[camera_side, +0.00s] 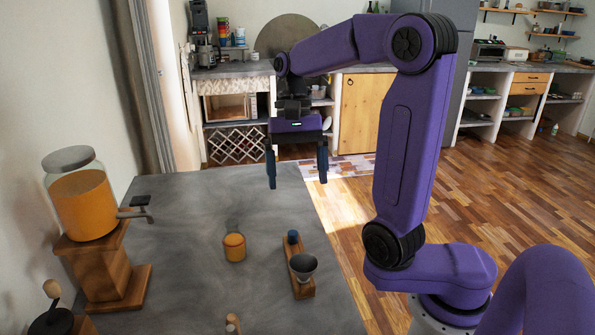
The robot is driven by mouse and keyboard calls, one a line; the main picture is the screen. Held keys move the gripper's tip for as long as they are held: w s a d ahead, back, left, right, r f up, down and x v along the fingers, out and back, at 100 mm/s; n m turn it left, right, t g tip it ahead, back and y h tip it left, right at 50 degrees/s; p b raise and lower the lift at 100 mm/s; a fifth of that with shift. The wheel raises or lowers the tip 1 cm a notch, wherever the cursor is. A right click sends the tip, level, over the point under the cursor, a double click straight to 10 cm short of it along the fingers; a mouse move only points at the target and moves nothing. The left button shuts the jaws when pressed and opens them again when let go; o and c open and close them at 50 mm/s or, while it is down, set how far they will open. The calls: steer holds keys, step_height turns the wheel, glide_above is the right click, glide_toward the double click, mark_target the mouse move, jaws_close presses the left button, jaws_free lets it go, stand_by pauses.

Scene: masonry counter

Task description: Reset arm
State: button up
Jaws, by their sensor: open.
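My purple arm reaches over the far end of the grey counter (185,215). My gripper (297,184) points down with its two dark fingers well apart and nothing between them. It is above the counter's far right edge, clear of the objects on it. An orange cup-like container (234,247) stands on the middle of the counter. To its right is a narrow wooden stand (302,289) with a grey funnel-shaped cup (304,267) and a small dark blue piece (293,237) at its far end.
A glass jar of orange liquid (82,204) with a tap stands on a wooden base (115,280) at the left. A dark grinder-like item with a handle (52,320) is at the lower left. A small wooden item (233,324) is at the front edge. The counter's far part is clear.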

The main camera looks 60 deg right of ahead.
steer(key=shift+a+f, duration=0.1)
steer(key=s+a+f+n+t+h, duration=0.1)
steer(key=s+f+n, duration=0.3)
steer(key=s+n, duration=0.4)
steer(key=s+a+f+n+t+h, duration=0.1)
steer(key=s+f+n, duration=0.3)
steer(key=s+n, duration=0.4)
steer(key=n+t, duration=0.1)
steer(key=n, duration=0.4)
steer(key=shift+s+a+f+n, duration=0.15)
steer(key=shift+a+f+n, duration=0.1)
steer(key=shift+f+n, duration=0.1)
